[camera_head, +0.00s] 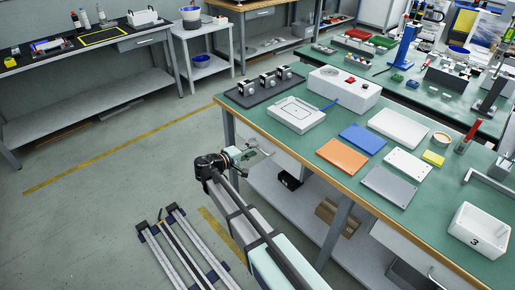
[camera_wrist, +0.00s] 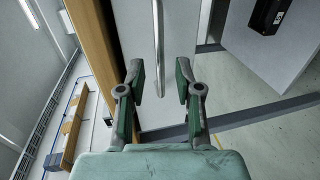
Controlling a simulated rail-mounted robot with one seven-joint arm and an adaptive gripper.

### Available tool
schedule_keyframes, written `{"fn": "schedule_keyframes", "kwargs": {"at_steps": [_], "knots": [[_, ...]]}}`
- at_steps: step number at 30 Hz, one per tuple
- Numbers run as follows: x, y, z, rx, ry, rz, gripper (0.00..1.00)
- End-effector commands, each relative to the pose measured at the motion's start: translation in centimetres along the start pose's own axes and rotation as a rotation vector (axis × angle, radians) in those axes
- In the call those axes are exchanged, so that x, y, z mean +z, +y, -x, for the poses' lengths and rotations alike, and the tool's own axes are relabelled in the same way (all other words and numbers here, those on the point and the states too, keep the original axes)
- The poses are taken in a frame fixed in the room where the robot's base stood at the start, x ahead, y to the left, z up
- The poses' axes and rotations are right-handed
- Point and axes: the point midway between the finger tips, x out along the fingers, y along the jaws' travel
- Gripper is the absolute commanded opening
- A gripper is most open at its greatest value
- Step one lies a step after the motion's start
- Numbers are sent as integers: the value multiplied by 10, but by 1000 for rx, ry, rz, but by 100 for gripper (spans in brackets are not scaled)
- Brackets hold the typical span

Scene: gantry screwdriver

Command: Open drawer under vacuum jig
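In the wrist view, the drawer front (camera_wrist: 182,28) fills the upper middle, with a thin metal bar handle (camera_wrist: 157,45). My gripper (camera_wrist: 159,72) is open, and the end of the handle shows between its fingers. I cannot tell whether they touch. My gripper (camera_head: 258,151) is beside the bench's front edge in the head view.
The wooden bench edge (camera_wrist: 92,45) runs close beside my gripper. A lower shelf (camera_head: 285,205) holds a black box (camera_head: 289,179) and a cardboard box (camera_head: 338,216). A bench leg (camera_head: 334,233) stands right of the drawer area. The floor to the left is open.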

Motion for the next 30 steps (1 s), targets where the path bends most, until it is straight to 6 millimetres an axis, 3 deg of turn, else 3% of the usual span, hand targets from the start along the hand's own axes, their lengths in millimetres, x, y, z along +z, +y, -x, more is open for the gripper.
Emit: {"fn": "schedule_keyframes", "kwargs": {"at_steps": [7, 19, 20, 22, 30], "knots": [[-1, 0, -29, 0, 1, 1, 34], [0, 0, -35, 0, 1, 0, 34], [0, 0, -35, 0, 1, 0, 27], [0, 0, -35, 0, 1, 0, 3], [0, 0, -35, 0, 0, 0, 0]]}}
